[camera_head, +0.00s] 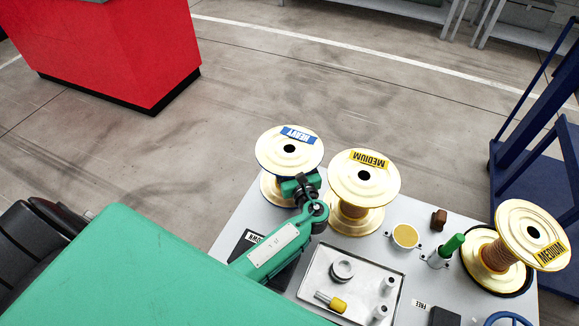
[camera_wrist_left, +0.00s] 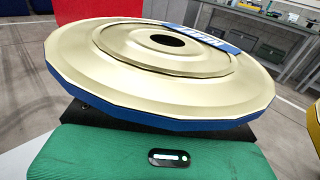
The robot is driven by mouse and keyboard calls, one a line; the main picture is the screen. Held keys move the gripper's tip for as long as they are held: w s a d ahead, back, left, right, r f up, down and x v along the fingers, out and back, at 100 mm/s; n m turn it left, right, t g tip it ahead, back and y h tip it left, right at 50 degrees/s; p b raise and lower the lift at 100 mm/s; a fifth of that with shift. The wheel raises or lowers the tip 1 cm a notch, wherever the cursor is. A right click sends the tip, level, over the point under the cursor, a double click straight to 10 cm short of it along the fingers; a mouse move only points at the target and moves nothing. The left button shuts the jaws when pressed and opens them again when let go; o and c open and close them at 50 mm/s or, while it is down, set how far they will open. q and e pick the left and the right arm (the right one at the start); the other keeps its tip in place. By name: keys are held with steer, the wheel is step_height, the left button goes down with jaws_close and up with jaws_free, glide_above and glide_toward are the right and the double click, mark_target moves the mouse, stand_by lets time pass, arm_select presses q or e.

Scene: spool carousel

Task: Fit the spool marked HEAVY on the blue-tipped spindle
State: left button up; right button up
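The spool marked HEAVY (camera_head: 289,148) has cream flanges and a blue label, and stands at the table's far left corner. In the left wrist view its upper flange (camera_wrist_left: 150,85) fills most of the picture. My left gripper (camera_head: 302,187) is at the near side of this spool, below the upper flange and close to its core. Its fingers are hidden by the flange, so I cannot tell whether they hold it. A blue ring-like part (camera_head: 508,319) shows at the lower right edge; no blue-tipped spindle can be made out clearly. My right gripper is not in view.
A MEDIUM spool (camera_head: 364,178) stands close to the right of the HEAVY one. Another MEDIUM spool (camera_head: 531,235) is at the far right, beside a green-tipped spindle (camera_head: 452,244). A metal tray (camera_head: 318,279) with small parts lies in front. A blue cart (camera_head: 540,160) stands beyond the table.

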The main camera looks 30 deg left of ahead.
arm_select(q)
steer(key=c, duration=1.4)
steer(key=shift+w+r, duration=0.15)
steer(key=shift+r, duration=0.1)
steer(key=shift+c, duration=0.4)
steer(key=shift+r, duration=0.1)
